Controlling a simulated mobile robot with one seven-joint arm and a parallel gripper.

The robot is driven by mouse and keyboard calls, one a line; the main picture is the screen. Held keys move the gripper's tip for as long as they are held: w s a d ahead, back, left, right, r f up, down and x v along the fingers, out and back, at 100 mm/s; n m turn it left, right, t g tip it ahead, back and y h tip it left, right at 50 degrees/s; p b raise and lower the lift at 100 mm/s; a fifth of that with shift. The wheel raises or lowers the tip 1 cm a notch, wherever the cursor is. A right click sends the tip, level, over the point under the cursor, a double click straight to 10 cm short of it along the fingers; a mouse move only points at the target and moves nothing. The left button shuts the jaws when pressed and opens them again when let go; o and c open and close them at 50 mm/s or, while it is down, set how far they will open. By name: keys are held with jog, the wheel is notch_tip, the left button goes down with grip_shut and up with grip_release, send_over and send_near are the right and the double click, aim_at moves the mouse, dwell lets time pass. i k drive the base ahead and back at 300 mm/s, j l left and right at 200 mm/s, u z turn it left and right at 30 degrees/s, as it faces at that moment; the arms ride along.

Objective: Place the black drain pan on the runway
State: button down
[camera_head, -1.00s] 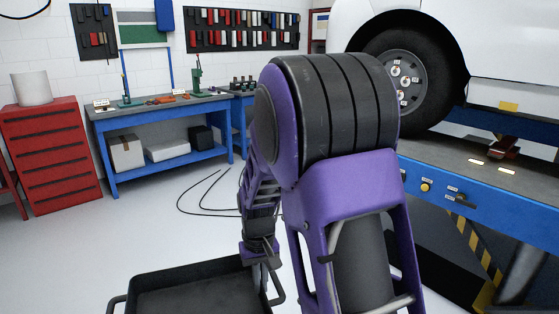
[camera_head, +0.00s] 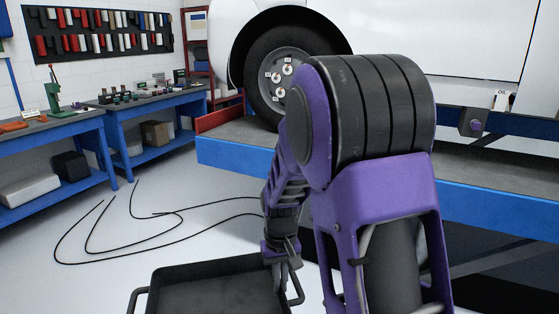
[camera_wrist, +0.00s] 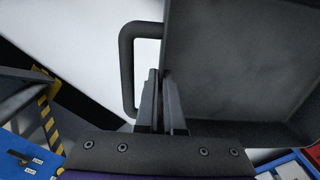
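The black drain pan (camera_head: 215,289) is at the bottom of the head view, a shallow square tray seen from above and cut off by the frame edge. My gripper (camera_head: 282,277) is at its right side and is shut on the pan's rim by the looped handle. In the wrist view the fingers (camera_wrist: 161,78) are close together at the pan wall, with the handle (camera_wrist: 126,68) to their left and the pan floor (camera_wrist: 240,65) to their right. The runway (camera_head: 240,162), a blue-sided platform with a grey top, lies beyond and right of the pan. My arm hides part of it.
A vehicle wheel (camera_head: 290,70) stands on the runway, under a white body. Black hoses or cables (camera_head: 105,258) lie on the pale floor left of my arm. Blue workbenches (camera_head: 60,130) stand along the left wall. In the wrist view, yellow-black striping (camera_wrist: 49,122) shows at left.

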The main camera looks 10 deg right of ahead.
aim_at(466, 173)
jog(key=i+z, duration=0.15)
jog(key=z, duration=0.2)
jog(key=i+z, duration=0.1)
jog(key=z, duration=0.2)
jog(key=i+j+z, duration=0.1)
jog(key=z, duration=0.25)
jog(key=i+j+z, duration=0.1)
jog(key=i+z, duration=0.15)
jog(key=z, duration=0.15)
jog(key=i+j+z, duration=0.15)
jog(key=z, duration=0.3)
jog(key=i+j+z, duration=0.65)
jog(key=i, duration=0.35)
jog(key=i+j, duration=0.1)
jog(key=i, duration=0.95)
